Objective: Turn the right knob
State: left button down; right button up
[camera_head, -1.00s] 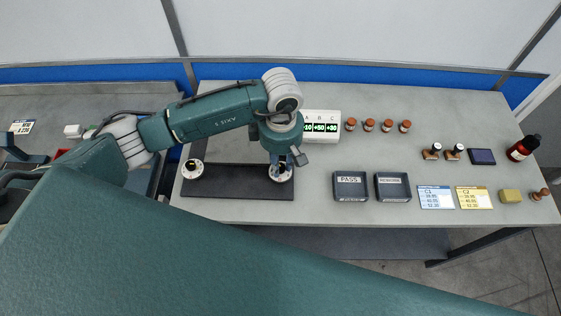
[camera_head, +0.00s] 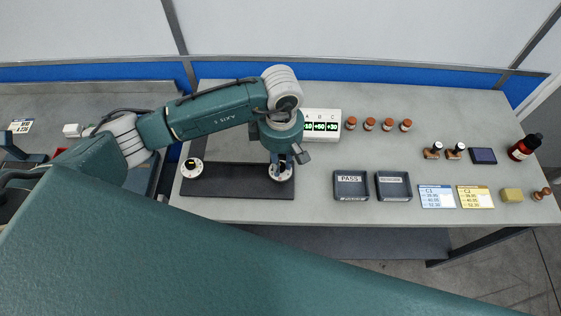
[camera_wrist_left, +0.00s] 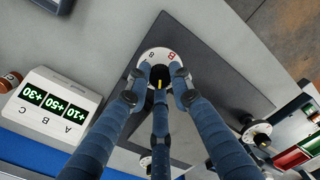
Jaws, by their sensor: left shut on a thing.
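The right knob (camera_wrist_left: 159,74) is black with a yellow pointer mark on a white dial (camera_wrist_left: 151,57) bearing red and black figures. In the head view its white dial (camera_head: 281,175) shows at the right end of a dark panel (camera_head: 235,184). My left gripper (camera_wrist_left: 160,79) comes down from above, its blue fingers closed around the knob. It hides most of the knob in the head view (camera_head: 281,163). The left knob (camera_head: 192,167) stands apart at the panel's left end and also shows in the wrist view (camera_wrist_left: 259,133). My right gripper is out of view.
A white display box (camera_head: 322,124) with green readings stands behind the panel. Two dark trays, PASS (camera_head: 351,195) and another (camera_head: 394,196), lie to the right. Brown-capped vials (camera_head: 369,123) stand behind them. The bench between panel and trays is clear.

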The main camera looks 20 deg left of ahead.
pick_arm(q)
jog(key=shift+w+f+n+b, duration=0.1)
jog(key=shift+n+b, duration=0.4)
jog(key=shift+b, duration=0.05)
jog(key=n+b, duration=0.7)
jog(key=shift+n, duration=0.3)
jog(key=shift+r+n+b, duration=0.2)
jog(key=shift+n+b, duration=0.6)
jog(key=shift+n, duration=0.5)
jog(key=c, duration=1.7)
grip_release()
jog(key=shift+o, duration=0.8)
